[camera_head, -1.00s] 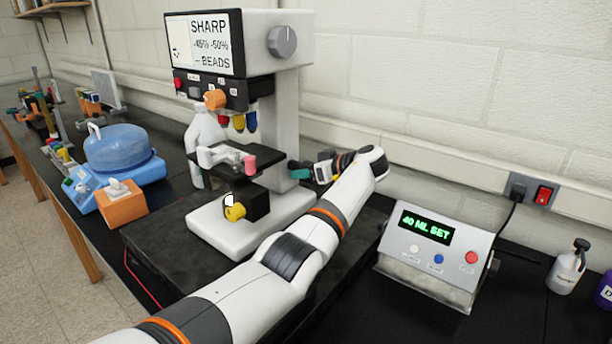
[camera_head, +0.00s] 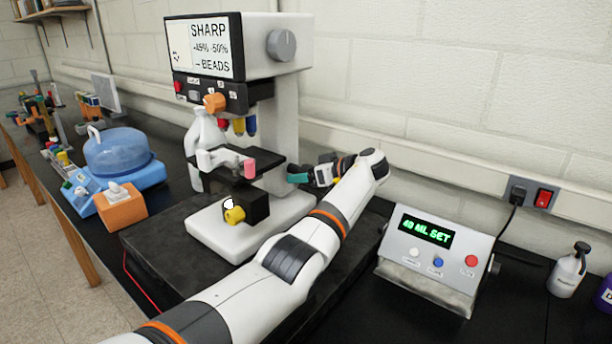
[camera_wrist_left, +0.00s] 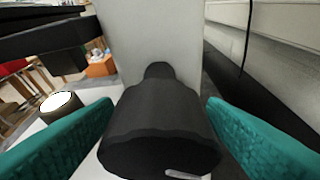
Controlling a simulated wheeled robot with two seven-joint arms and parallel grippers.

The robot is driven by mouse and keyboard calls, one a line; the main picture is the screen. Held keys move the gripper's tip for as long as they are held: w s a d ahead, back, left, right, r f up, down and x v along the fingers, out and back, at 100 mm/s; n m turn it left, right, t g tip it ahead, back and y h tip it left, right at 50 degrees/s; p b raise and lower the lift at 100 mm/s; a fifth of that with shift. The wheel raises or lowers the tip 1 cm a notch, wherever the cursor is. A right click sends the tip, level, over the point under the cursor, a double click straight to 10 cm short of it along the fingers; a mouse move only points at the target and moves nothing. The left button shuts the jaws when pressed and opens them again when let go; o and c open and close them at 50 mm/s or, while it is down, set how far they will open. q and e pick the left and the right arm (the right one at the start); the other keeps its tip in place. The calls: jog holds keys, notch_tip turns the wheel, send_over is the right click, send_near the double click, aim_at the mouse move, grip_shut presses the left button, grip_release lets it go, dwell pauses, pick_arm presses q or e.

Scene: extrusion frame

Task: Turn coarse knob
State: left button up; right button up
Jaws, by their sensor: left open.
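The coarse knob (camera_wrist_left: 160,125) is a thick black cylinder with a pale mark near its lower end, on the side of the microscope's white column (camera_wrist_left: 150,40) in the left wrist view. My left gripper (camera_head: 298,178) is beside the column in the head view, with teal fingers. It is open, with one finger on each side of the knob in the wrist view. Visible gaps separate the knob from both fingers. In the head view I cannot make out the knob. The microscope (camera_head: 285,125) has a screen (camera_head: 204,46) reading SHARP and BEADS. My right gripper is not in view.
The black stage (camera_head: 222,168) is left of my gripper, with a pink-tipped part on it. A control box (camera_head: 433,262) reading 40 ML SET stands at right. The wall is close behind. A blue-lidded device (camera_head: 120,155) and orange tissue box (camera_head: 122,207) are at left.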

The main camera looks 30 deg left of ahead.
pick_arm(q)
jog(key=b+v, duration=0.3)
jog(key=v, duration=0.9)
